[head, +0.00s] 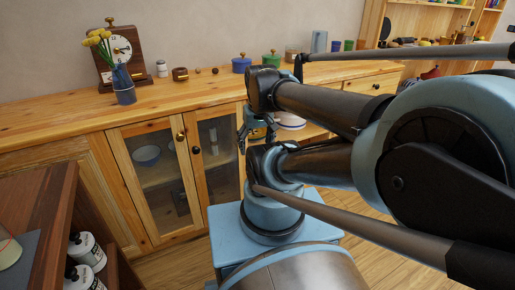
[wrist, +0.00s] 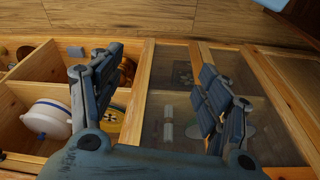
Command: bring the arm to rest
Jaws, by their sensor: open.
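My arm stretches across the right and middle of the head view, bent, above a light blue base. My gripper (wrist: 158,75) is open and nothing shows between its fingers in the wrist view. In the head view the gripper (head: 243,135) is mostly hidden behind my arm; only part of its fingers shows, in front of the wooden sideboard (head: 75,122). In the wrist view the fingers lie over the sideboard's glass door (wrist: 170,105) and the edge of an open compartment. Whether they touch the sideboard I cannot tell.
On the sideboard stand a clock (head: 122,50), a vase (head: 123,85) with yellow flowers, a blue pot (head: 241,65) and a green pot (head: 271,58). A white dish (wrist: 47,118) sits in the open compartment. A brown shelf (head: 45,195) with bottles stands front left.

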